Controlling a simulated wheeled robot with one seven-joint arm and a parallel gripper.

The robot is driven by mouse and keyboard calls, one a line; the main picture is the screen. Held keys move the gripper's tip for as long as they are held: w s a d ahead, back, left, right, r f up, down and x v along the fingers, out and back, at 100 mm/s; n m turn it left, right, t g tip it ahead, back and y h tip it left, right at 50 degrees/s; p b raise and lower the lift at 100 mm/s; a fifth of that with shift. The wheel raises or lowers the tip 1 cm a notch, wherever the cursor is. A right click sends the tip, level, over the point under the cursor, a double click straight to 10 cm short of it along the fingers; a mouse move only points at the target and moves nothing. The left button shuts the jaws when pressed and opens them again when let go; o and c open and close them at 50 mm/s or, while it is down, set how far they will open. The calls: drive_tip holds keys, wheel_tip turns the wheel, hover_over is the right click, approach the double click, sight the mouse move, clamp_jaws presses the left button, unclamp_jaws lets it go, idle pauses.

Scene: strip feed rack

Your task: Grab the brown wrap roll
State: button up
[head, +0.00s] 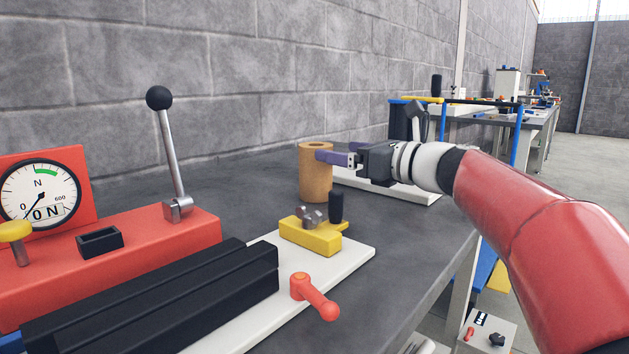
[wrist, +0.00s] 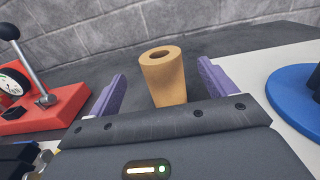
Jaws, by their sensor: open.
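The brown wrap roll (head: 316,173) stands upright on the dark grey bench, behind the yellow clamp block. In the wrist view the roll (wrist: 164,80) stands between the two purple fingers, with its hollow top end showing. My gripper (head: 337,156) reaches in from the right in the head view, with its fingertips at the upper part of the roll. In the wrist view my gripper (wrist: 160,88) is open, with a gap showing between the roll and each finger. The roll's lower end is hidden behind the gripper body in the wrist view.
A red machine with a gauge (head: 40,195) and a black-knobbed lever (head: 170,145) stands at the left. A yellow clamp block (head: 311,236) sits on a white plate (head: 355,253) in front of the roll. A blue disc (wrist: 296,100) lies at the right in the wrist view.

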sight(316, 147)
drive_tip(key=x, duration=0.7)
drive_tip(key=shift+w+a+f, duration=0.1)
drive_tip(key=shift+w+a, duration=0.1)
drive_tip(key=shift+a, duration=0.05)
drive_tip(key=c, duration=1.2)
